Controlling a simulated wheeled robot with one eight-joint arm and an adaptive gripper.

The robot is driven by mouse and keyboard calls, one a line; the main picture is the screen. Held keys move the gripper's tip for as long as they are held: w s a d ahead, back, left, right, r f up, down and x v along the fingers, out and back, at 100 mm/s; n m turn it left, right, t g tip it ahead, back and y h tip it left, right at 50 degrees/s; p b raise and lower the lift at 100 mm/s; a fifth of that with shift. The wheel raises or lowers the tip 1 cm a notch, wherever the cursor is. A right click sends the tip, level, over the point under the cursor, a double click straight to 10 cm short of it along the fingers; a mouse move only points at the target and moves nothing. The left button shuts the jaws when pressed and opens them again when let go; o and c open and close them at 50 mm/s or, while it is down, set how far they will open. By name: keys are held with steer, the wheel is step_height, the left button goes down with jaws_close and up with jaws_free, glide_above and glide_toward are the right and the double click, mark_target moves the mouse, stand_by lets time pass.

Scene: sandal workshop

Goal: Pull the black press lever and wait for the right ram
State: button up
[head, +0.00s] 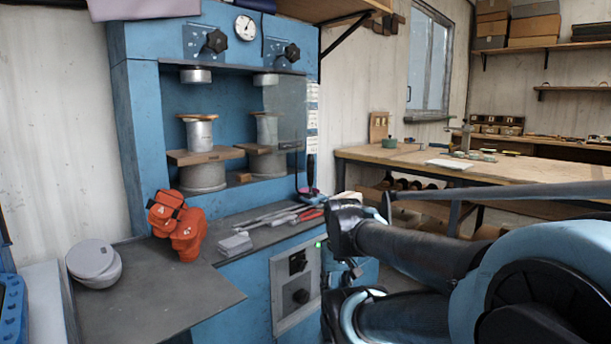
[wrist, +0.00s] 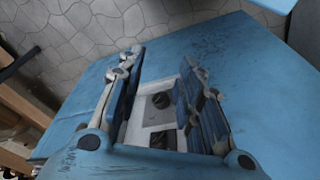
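The blue press (head: 137,110) stands at the left with two bays. The right ram (head: 266,79) is up, with a gap above the metal cylinder (head: 267,130) on its stand. The left ram (head: 196,75) is also up. The grey control panel (head: 284,312) on the press's lower front carries a black switch or lever (head: 298,262) and a black knob (head: 301,297); I cannot tell which is the press lever. In the wrist view, my gripper (wrist: 163,60) is open and empty, its fingers apart, with the panel's black controls (wrist: 161,100) visible between them.
Orange gloves (head: 178,226), grey discs (head: 94,260) and several tools (head: 270,217) lie on the dark ledge (head: 165,295). A pressure gauge (head: 245,28) is on the press top. A wooden workbench (head: 490,178) stands at the right rear. A green light (head: 318,244) shows beside the panel.

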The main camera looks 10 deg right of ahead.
steer(key=shift+o, duration=1.1)
steer(key=shift+s+r, duration=0.2)
step_height(320, 180, up, 38)
steer(key=n+y, duration=0.4)
steer(key=n, duration=0.8)
glide_above(310, 176)
steer(key=d, duration=0.5)
steer(key=x, duration=1.1)
steer(key=s+x, duration=0.1)
steer(key=x, duration=0.5)
jaws_close()
